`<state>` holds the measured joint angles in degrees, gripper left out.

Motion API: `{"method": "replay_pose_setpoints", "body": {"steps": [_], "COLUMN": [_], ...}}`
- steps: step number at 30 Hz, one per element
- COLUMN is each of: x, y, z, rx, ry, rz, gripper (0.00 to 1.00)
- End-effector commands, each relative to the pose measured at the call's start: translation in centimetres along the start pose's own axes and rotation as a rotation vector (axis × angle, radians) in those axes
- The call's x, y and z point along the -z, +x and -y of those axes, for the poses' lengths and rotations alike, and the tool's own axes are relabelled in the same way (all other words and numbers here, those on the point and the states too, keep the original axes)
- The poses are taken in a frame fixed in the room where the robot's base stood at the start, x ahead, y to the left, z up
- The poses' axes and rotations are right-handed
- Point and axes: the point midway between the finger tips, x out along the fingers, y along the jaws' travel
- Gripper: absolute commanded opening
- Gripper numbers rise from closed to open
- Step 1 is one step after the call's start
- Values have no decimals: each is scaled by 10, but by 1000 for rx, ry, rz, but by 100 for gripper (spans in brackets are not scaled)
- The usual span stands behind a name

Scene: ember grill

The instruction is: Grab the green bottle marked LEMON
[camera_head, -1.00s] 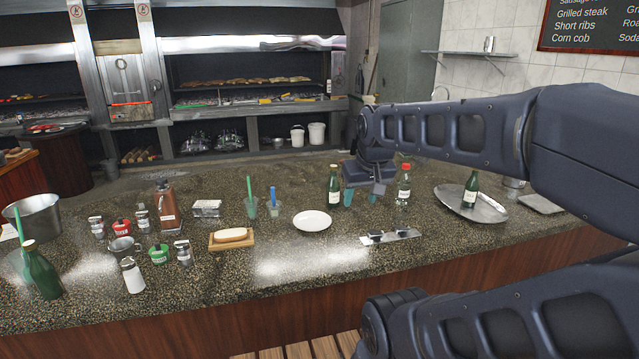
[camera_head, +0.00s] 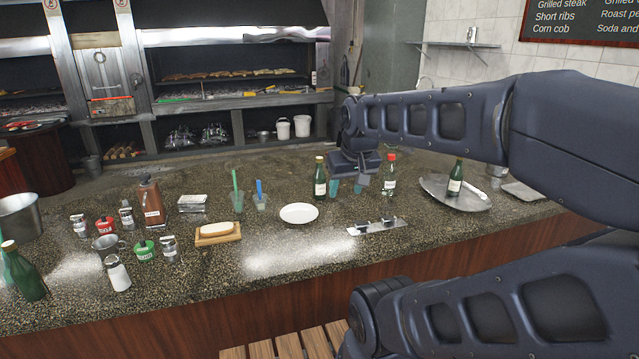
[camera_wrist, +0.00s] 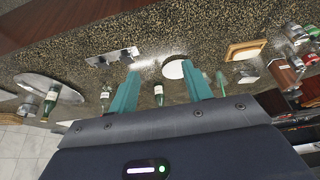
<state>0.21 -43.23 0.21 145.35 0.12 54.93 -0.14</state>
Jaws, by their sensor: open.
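Several dark green bottles with white labels show; the label words are too small to read. One green bottle (camera_head: 320,178) stands upright on the counter just left of my gripper (camera_head: 348,187) in the head view. In the wrist view this bottle (camera_wrist: 158,93) appears between the fingers of my gripper (camera_wrist: 161,93), which is open and empty. A red-capped bottle (camera_head: 390,178) stands to the gripper's right. Another green bottle (camera_head: 455,178) stands on an oval metal tray (camera_head: 472,204). A larger green bottle (camera_head: 22,275) stands at the far left, without a visible label.
The speckled counter (camera_head: 290,255) is bare at its front middle. A white plate (camera_head: 299,213) and a metal strip with dark pieces (camera_head: 377,226) lie in front of the gripper. Cups with green and blue sticks (camera_head: 261,201) stand left of the nearest bottle. Jars and shakers crowd the left.

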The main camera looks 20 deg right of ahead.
Motion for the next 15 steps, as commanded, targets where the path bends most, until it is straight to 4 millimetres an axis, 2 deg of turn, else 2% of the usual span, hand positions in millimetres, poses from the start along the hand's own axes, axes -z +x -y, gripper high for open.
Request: {"method": "replay_pose_setpoints", "body": {"steps": [10,15], "x": [3,28], "y": [0,-1], "z": [0,-4], "rx": [-2,-17], "ry": [6,61], "rz": [2,17], "gripper": [53,53]}}
